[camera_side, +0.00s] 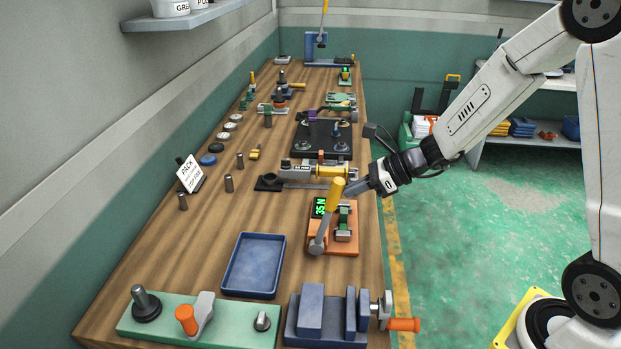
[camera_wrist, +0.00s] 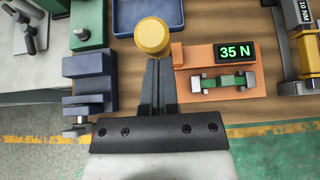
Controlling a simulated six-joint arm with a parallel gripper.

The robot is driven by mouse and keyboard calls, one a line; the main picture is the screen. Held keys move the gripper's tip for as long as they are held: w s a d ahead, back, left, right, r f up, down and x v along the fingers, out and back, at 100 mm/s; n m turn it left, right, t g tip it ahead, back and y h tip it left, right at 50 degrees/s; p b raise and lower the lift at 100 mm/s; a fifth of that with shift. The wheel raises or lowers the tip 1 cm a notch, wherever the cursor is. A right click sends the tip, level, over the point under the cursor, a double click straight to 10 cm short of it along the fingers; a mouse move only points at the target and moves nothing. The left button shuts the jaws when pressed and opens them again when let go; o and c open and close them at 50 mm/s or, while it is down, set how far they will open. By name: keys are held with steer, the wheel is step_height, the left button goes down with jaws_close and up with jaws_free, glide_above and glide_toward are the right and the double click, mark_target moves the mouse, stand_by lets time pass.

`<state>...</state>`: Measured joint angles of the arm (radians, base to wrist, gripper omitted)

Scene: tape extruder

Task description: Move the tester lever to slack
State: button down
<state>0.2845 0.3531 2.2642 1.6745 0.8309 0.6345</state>
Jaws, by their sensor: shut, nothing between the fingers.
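The tester has an orange base (camera_side: 346,246) near the right edge of the bench, with a green display reading 35 N (camera_wrist: 235,52). Its grey lever (camera_side: 322,230) rises from the near left of the base, leaning slightly right, and ends in a yellow handle (camera_side: 335,194). A small green and grey clamped piece (camera_wrist: 222,82) sits on the base. My gripper (camera_side: 351,190) is shut and empty just right of the handle. In the wrist view the fingers (camera_wrist: 157,64) point at the round yellow handle end (camera_wrist: 152,36); I cannot tell whether they touch. The lever's shaft is hidden there.
A blue tray (camera_side: 253,264) lies left of the tester. A blue-grey vise (camera_side: 326,315) with an orange handle stands in front. Free floor lies right of the bench.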

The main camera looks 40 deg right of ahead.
mark_target(339, 178)
steer(key=shift+w+a+r+g+h, duration=0.25)
steer(key=shift+w+a, duration=0.2)
steer(key=shift+w+a+r+g+h, duration=0.2)
steer(key=shift+w+a+g+h, duration=0.05)
steer(key=shift+w+a, duration=0.2)
steer(key=shift+w+a+r, duration=0.2)
steer(key=shift+w+a, duration=0.6)
steer(key=shift+w+a+r, duration=0.15)
steer(key=shift+w+a, duration=0.6)
steer(key=shift+a, duration=0.05)
steer(key=shift+s+d+r, duration=0.1)
steer(key=shift+s+d, duration=0.35)
steer(key=shift+d, duration=0.1)
steer(key=shift+s+d+r, duration=0.25)
steer(key=shift+s+d, duration=0.3)
steer(key=shift+s+d+r, duration=0.25)
steer(key=shift+s+d, duration=0.25)
steer(key=s+d+r, duration=0.3)
steer(key=s+r, duration=0.1)
steer(key=r, duration=0.3)
steer(key=shift+d+r, duration=0.3)
steer(key=shift+d, duration=0.05)
